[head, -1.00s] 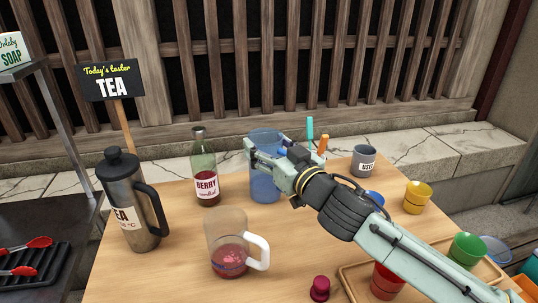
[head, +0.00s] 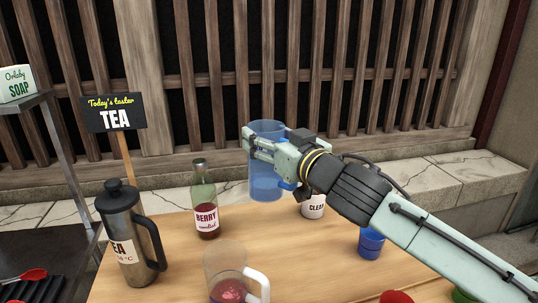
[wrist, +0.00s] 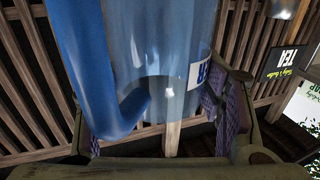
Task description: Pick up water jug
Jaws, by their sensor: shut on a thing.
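The water jug (head: 264,186) is a clear blue jug. My gripper (head: 268,147) is shut on it and holds it upright in the head view, with its base above the back of the table. In the wrist view the jug (wrist: 165,60) fills the space between the two finger pads, and its thick blue handle (wrist: 85,70) is on the left. A white label shows in part at its right side. The jug looks empty.
A TEA sign (head: 113,114) stands left. A slatted wall is behind.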

